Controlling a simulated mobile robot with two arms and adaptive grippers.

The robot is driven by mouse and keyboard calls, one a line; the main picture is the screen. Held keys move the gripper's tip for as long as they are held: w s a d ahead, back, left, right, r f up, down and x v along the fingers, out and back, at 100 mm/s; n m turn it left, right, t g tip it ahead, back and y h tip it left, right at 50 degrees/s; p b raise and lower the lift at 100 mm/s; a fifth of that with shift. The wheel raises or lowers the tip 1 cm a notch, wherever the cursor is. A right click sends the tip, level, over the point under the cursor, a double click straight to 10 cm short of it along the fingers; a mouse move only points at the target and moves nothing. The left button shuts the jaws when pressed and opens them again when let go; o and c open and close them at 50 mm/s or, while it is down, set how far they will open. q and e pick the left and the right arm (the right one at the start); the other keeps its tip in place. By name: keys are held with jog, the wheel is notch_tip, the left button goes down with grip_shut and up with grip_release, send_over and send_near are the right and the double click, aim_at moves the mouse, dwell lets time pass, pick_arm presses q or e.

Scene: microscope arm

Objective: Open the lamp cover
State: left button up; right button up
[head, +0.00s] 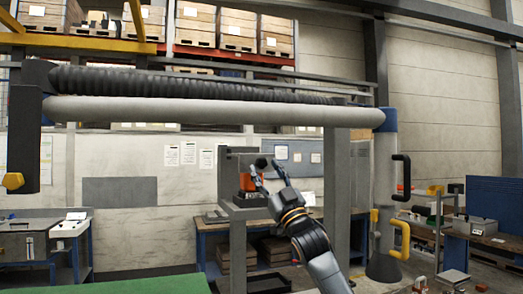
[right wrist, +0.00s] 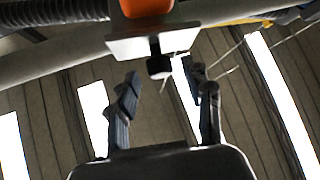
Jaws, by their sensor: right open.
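A small grey plate with a black knob, which looks like the lamp cover (right wrist: 127,47), shows at the top of the right wrist view. Its black knob (right wrist: 158,66) points down toward the gap between my fingers. An orange part (right wrist: 148,7) sits behind the plate. In the head view the orange part (head: 247,182) and the knob (head: 261,162) are near the centre. My right gripper (head: 268,172) is open and empty, in front of the knob. In the right wrist view its fingers (right wrist: 165,82) stand on either side below the knob, apparently not touching it. My left gripper is not in view.
A long light tube (head: 210,110) with a black ribbed hose (head: 190,84) spans overhead. A grey post (head: 338,180) stands close right of my gripper. A workbench (head: 208,226) is behind. A column with black and yellow handles (head: 383,200) stands right.

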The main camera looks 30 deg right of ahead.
aim_at(264, 167)
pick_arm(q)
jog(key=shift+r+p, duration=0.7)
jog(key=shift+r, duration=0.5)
pick_arm(e)
jog(key=shift+x, duration=1.65)
grip_shut()
